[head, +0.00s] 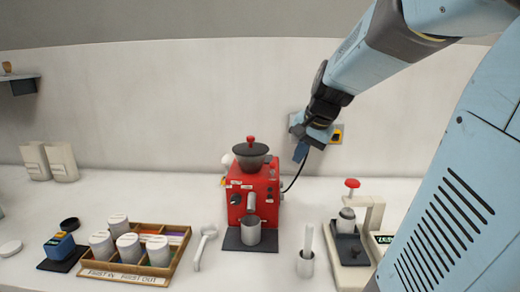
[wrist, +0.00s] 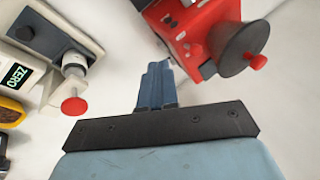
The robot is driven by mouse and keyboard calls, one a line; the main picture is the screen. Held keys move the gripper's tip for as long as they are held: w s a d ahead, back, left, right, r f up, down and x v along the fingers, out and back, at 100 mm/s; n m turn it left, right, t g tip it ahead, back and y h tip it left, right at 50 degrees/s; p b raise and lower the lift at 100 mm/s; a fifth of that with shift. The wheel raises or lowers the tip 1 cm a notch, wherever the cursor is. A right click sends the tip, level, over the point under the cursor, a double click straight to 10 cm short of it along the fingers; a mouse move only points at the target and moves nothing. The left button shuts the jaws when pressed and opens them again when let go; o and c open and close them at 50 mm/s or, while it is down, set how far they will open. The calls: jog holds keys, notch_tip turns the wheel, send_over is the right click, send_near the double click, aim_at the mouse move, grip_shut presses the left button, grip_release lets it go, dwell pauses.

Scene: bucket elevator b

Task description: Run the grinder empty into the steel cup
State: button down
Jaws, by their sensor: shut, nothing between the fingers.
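The red grinder (head: 254,193) stands on the counter near the middle, with a dark lidded hopper (head: 250,152) on top. The steel cup (head: 250,229) sits on a dark mat under the grinder's front. In the wrist view the grinder (wrist: 205,35) is at the upper right with its hopper lid (wrist: 243,48); the cup does not show clearly there. My gripper (head: 301,150) is up by the wall, right of and above the grinder, apart from it. Its fingers (wrist: 157,72) are together and empty. A cord runs from the grinder up toward the wall plate behind my gripper.
A press with a red knob (head: 352,184) stands on the right. A wooden tray (head: 172,274) of canisters, a scoop (head: 204,243) and a white holder (head: 306,263) stand in front.

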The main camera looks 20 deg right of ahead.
aim_at(273, 171)
jog(key=w+a+f, duration=0.2)
jog(key=w+f, duration=0.3)
jog(key=w, duration=0.1)
jog(key=shift+w+a+f, duration=0.15)
jog(key=shift+w+a, duration=0.05)
jog(key=shift+w, duration=0.05)
